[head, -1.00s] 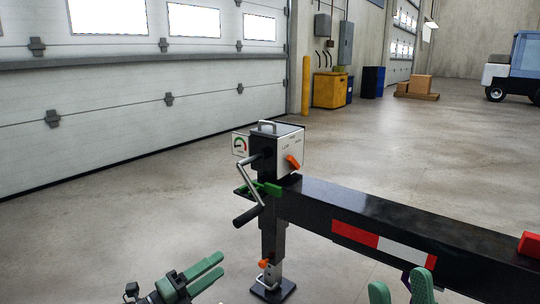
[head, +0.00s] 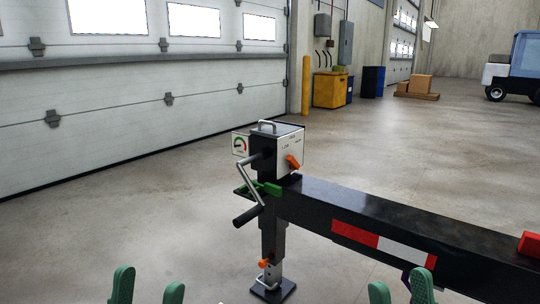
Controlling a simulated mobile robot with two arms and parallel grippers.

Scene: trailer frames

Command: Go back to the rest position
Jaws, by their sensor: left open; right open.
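My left gripper (head: 147,288) is at the bottom left; its two green fingertips point up, apart and empty. My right gripper (head: 400,289) is at the bottom, in front of the black trailer frame (head: 335,204); its green fingertips are apart with nothing between them. Both grippers are cut off by the lower edge, so the arms are hidden. The trailer jack (head: 272,240) stands upright on its foot plate between the two grippers, with a crank handle (head: 249,195) on its left side. Neither gripper holds the jack or crank.
A box with an orange lever (head: 293,162) tops the jack. A red-and-white reflector strip (head: 383,243) marks the frame. Concrete floor (head: 120,220) is free at the left. A yellow bin (head: 330,90), boxes on a pallet and a blue vehicle (head: 522,65) stand far back.

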